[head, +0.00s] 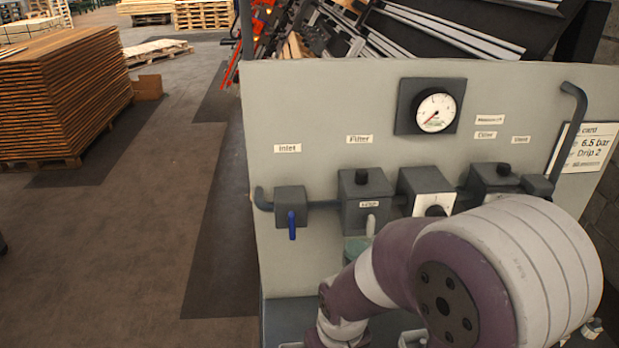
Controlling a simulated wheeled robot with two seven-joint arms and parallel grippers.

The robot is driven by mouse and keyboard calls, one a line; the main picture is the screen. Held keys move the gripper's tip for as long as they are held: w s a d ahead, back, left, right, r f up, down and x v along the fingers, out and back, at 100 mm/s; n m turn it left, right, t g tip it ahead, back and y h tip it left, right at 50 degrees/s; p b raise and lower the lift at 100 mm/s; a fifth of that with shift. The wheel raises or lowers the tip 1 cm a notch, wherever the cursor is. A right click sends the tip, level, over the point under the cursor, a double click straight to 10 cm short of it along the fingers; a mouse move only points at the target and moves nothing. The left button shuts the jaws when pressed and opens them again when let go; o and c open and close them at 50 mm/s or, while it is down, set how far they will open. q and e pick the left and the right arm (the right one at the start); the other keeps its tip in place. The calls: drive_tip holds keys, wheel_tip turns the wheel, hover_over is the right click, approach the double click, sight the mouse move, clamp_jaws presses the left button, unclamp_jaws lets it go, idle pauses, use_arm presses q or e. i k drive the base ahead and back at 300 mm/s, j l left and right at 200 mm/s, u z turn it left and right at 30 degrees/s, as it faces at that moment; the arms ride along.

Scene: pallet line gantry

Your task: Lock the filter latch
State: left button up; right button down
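The filter unit (352,190) is a grey box on the upright panel, under the "Filter" label, with a black knob (361,177) on top and a small label plate on its front. A short pale lever (371,225), which looks like the latch, hangs down at its lower front. A greenish bowl (354,247) shows below the box, partly hidden behind my purple and white arm. I cannot tell from here whether the latch is locked. Neither gripper can be made out; my arm fills the lower right and covers what is behind it.
The panel (300,240) also carries an inlet valve (290,200) with a blue handle pointing down, a regulator box (425,183), a further grey box (493,178), pipes, a gauge (436,112) and a card (585,146). Stacked boards (60,95) stand left; the floor between is clear.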

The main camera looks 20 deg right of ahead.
sight(369, 219)
drive_tip(key=z, duration=1.2)
drive_tip(key=l, duration=0.1)
drive_tip(key=u, duration=0.05)
